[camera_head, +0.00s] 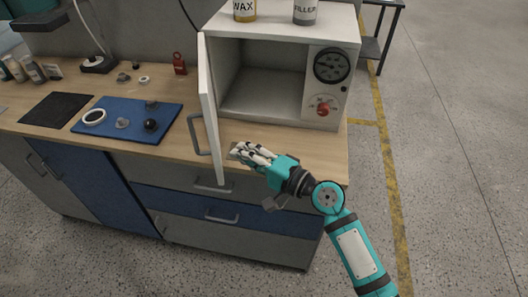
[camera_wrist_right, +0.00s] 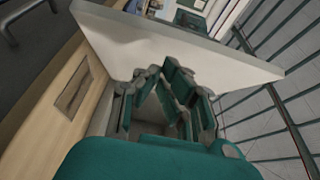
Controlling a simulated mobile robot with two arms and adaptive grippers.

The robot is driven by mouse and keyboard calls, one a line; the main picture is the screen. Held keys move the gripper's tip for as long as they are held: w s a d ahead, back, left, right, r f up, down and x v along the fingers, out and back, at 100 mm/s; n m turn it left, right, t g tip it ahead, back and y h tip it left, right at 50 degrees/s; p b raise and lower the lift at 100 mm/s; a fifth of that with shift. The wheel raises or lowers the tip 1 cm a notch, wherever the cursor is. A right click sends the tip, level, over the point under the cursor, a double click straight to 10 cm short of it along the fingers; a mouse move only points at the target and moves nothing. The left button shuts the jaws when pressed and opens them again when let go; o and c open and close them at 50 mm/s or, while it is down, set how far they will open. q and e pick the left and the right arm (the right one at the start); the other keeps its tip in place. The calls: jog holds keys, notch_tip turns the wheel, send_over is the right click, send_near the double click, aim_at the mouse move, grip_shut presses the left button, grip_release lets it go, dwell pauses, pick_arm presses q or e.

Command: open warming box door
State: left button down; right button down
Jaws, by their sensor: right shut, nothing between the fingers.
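The warming box (camera_head: 331,120) is a white cabinet on the wooden counter, with a black vent and a red knob on its right-hand panel. Its door (camera_head: 210,106) stands wide open, swung out toward me on its left side, and the cavity (camera_head: 264,90) looks empty. The grey door handle (camera_head: 196,136) is on the door's left, outer face. My right gripper (camera_head: 243,151) is shut and empty, to the right of the door near its lower inner face. In the right wrist view the white door (camera_wrist_right: 170,42) lies beyond the fingers (camera_wrist_right: 165,98); contact is unclear. My left gripper is not seen.
A wax bottle (camera_head: 245,10) and a filler bottle (camera_head: 305,11) stand on the box. A blue mat (camera_head: 112,130) with small parts lies left of the door. Drawer handles (camera_head: 221,217) stick out below the counter (camera_head: 331,157).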

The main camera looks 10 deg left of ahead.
jog(key=shift+s+a, duration=0.35)
jog(key=shift+a, duration=0.55)
